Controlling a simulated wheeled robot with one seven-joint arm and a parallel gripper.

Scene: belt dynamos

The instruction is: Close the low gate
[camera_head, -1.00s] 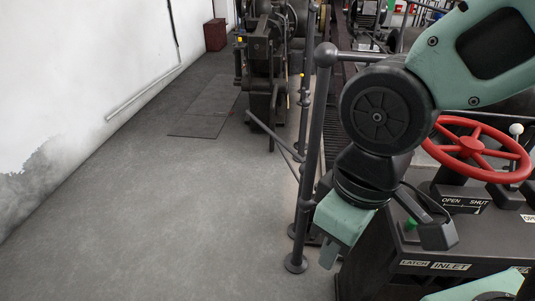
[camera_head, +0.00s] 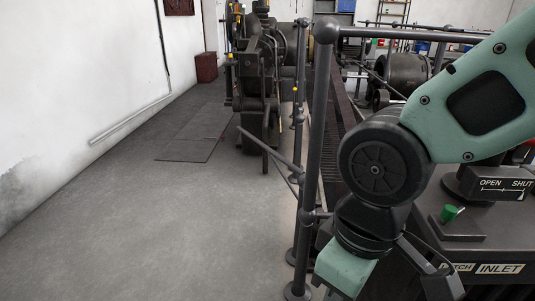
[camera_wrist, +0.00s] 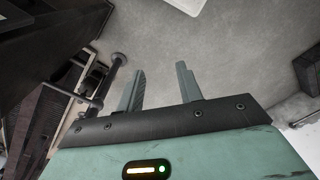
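A low dark barred piece (camera_head: 268,152), which looks like the gate, juts left over the floor from the railing in the head view. It stands at an angle to the railing line, low above the floor. The tall round-topped railing post (camera_head: 318,150) stands nearer to me. My gripper (camera_wrist: 160,72) is open in the wrist view, with only bare floor between its fingers. In the head view its teal body is beside the near post and the fingers are hidden. A dark post with side rails (camera_wrist: 113,80) is left of the fingers in the wrist view, apparently apart from them.
The control stand (camera_head: 480,225) with a green knob (camera_head: 449,213) and OPEN/SHUT plate is close on the right. Dark machinery (camera_head: 265,80) stands beyond the railing. The grey floor (camera_head: 170,235) at left is clear up to the white wall (camera_head: 80,70).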

